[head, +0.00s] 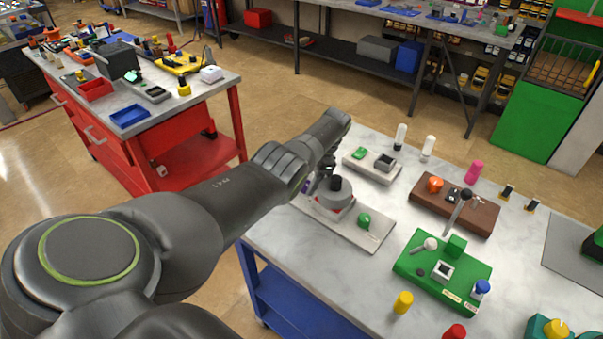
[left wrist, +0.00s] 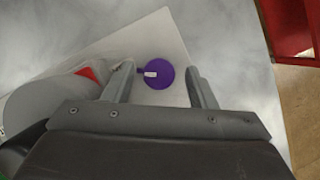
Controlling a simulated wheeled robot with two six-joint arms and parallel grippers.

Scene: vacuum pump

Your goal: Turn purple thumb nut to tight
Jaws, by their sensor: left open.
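The purple thumb nut (left wrist: 159,74) is a round purple disc with a small white mark on its top, on a pale base plate (left wrist: 120,50) in the left wrist view. In the head view only a bit of purple (head: 306,187) shows beside my arm. My left gripper (left wrist: 160,80) is open, with one finger on each side of the nut and visible gaps between. In the head view the gripper (head: 322,180) is mostly hidden behind my left arm, at the pump plate's left end. My right gripper is not in view.
The grey pump body (head: 336,198) stands close beside the nut, with a green knob (head: 364,220) on the same plate. A green fixture (head: 440,268), a brown block (head: 455,204) and a white block (head: 372,166) stand nearby. The table's left edge is close.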

